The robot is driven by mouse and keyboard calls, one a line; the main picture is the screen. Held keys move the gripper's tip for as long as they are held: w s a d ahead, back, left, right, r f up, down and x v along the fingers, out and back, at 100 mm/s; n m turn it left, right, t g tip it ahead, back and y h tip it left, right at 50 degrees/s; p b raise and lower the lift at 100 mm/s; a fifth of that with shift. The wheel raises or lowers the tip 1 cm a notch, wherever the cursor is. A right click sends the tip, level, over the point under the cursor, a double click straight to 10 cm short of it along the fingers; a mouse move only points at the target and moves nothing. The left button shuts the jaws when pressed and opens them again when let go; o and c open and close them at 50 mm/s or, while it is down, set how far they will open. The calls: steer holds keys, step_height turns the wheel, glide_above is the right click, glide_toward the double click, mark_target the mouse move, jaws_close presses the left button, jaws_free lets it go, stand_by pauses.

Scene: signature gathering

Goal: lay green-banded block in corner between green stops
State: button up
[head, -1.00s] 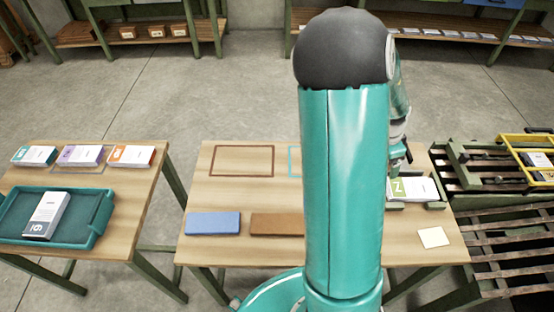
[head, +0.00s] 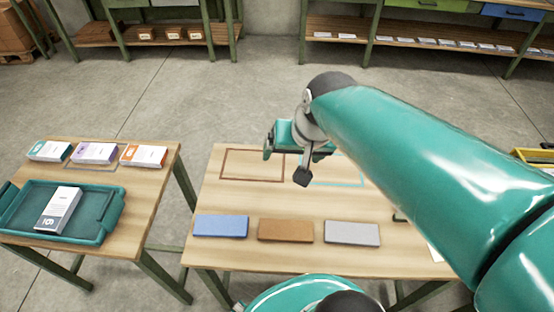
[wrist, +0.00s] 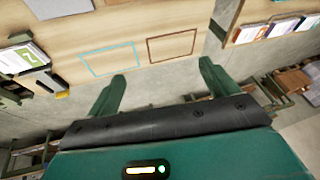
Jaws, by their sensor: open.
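The green-banded block (wrist: 25,57) is white with a green end and lies flat at the left edge of the wrist view, on the middle table. Dark green stops (wrist: 18,38) show right beside it; I cannot tell whether the block touches them. In the head view my arm hides the block and nearly all of the stops. My gripper (head: 286,160) is above the middle table's far part, near the outlined rectangles and well apart from the block. In the wrist view its two fingers (wrist: 164,86) are spread with nothing between them.
Blue (head: 221,226), brown (head: 286,230) and grey (head: 352,233) slabs lie along the table's near side. Brown (head: 252,164) and cyan (head: 345,184) outlines are empty. The left table holds banded blocks (head: 95,153) and a teal tray (head: 93,237) with a grey-banded block.

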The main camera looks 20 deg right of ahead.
steer(key=s+a+r+n+t, duration=0.1)
steer(key=s+a+r+n, duration=0.1)
steer(key=s+a+n, duration=0.2)
steer(key=shift+s+a+r, duration=0.3)
steer(key=shift+s+a, duration=0.05)
steer(key=shift+a, duration=0.1)
steer(key=shift+c, duration=0.5)
